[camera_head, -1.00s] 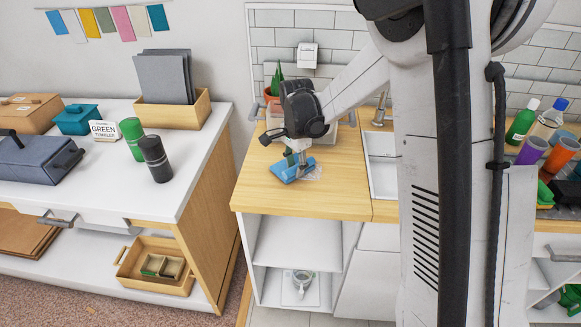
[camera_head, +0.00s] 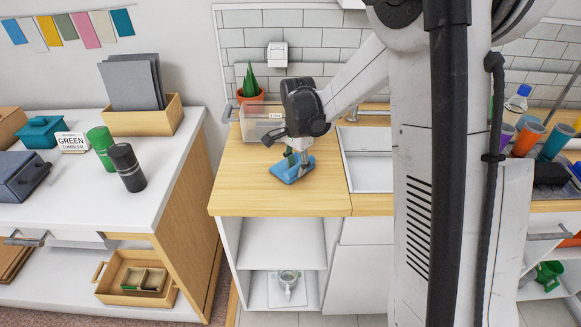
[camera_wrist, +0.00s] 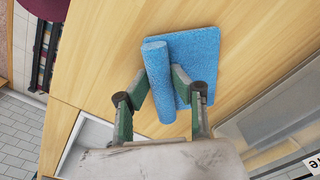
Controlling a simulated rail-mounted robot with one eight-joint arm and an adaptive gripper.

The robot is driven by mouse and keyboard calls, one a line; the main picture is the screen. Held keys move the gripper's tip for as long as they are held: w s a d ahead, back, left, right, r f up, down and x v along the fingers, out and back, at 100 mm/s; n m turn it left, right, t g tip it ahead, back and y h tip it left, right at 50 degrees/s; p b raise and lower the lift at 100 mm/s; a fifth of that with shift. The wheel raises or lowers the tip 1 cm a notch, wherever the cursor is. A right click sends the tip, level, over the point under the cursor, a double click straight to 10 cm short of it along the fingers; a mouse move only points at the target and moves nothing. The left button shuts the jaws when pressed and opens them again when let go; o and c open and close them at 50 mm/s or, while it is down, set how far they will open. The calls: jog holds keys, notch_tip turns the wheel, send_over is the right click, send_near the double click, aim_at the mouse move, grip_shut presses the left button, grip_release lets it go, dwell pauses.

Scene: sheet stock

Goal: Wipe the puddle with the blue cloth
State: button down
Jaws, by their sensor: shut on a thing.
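The blue cloth (camera_head: 293,171) lies on the wooden counter (camera_head: 245,196), left of the sink. In the wrist view the cloth (camera_wrist: 196,58) has a flat sheet and a thick rolled or folded part. My gripper (camera_head: 294,158) points down at the cloth, and in the wrist view its fingers (camera_wrist: 162,88) are closed around the rolled part. The sheet lies flat on the wood. I see no clear puddle on the visible counter; wood under the cloth and behind my gripper is hidden.
A clear bin (camera_head: 252,127) and a potted plant (camera_head: 249,90) stand at the counter's back left. The sink (camera_head: 367,165) is on the right. The front of the counter is free.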

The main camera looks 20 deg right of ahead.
aim_at(282, 172)
dwell(0.4)
jog(key=shift+s+a+b, duration=0.2)
jog(key=shift+s+a, duration=0.05)
jog(key=shift+s, duration=0.5)
jog(key=shift+s+a+b, duration=0.2)
jog(key=shift+s+a, duration=0.05)
jog(key=shift+s, duration=0.45)
jog(key=shift+w+a+b, duration=0.2)
jog(key=shift+w+a, duration=0.3)
jog(key=shift+a, duration=0.9)
jog(key=shift+w+a+b, duration=0.15)
jog(key=shift+w+a, duration=0.4)
jog(key=shift+a, duration=0.85)
jog(key=shift+w+a+b, duration=0.2)
jog(key=shift+w+a, duration=0.3)
jog(key=shift+a, duration=0.9)
jog(key=shift+d, duration=0.1)
jog(key=shift+w+d+b, duration=0.1)
jog(key=shift+w+d, duration=0.1)
jog(key=shift+d, duration=0.65)
jog(key=shift+w+d+b, duration=0.1)
jog(key=shift+w+d, duration=0.15)
jog(key=shift+d, duration=0.55)
jog(key=shift+w+d+b, duration=0.1)
jog(key=shift+w+d, duration=0.1)
jog(key=shift+d, duration=0.65)
